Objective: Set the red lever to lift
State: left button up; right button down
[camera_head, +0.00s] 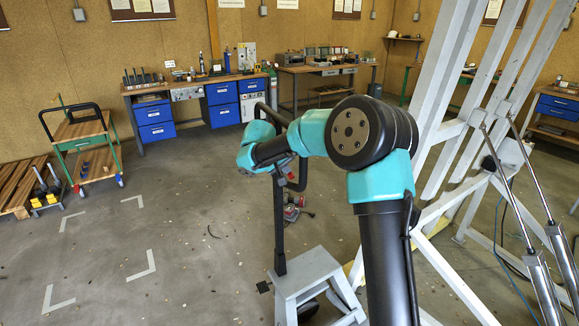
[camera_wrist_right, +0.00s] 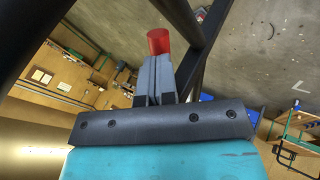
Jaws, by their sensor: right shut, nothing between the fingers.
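The red lever's cylindrical knob (camera_wrist_right: 158,42) shows in the right wrist view, just past the tips of my right gripper (camera_wrist_right: 155,64). The gripper's two grey fingers are closed together with nothing between them. The fingertips overlap the knob's lower end in that view; I cannot tell whether they touch it. In the head view my right arm reaches over from the lower right, and the right gripper (camera_head: 284,168) is small, by the black tube frame; the lever is hard to make out there. My left gripper is in neither view.
A black tube frame (camera_head: 280,225) rises from a grey step (camera_head: 311,270). White beams (camera_head: 450,130) and metal cylinders (camera_head: 540,275) stand at the right. A wooden cart (camera_head: 85,140) is at the left. The floor left of centre is clear, with white corner marks.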

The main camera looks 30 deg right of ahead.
jog(key=shift+f, duration=0.1)
jog(key=shift+r, duration=0.8)
jog(key=s+v, duration=0.1)
jog(key=v, duration=1.3)
jog(key=shift+f, duration=0.2)
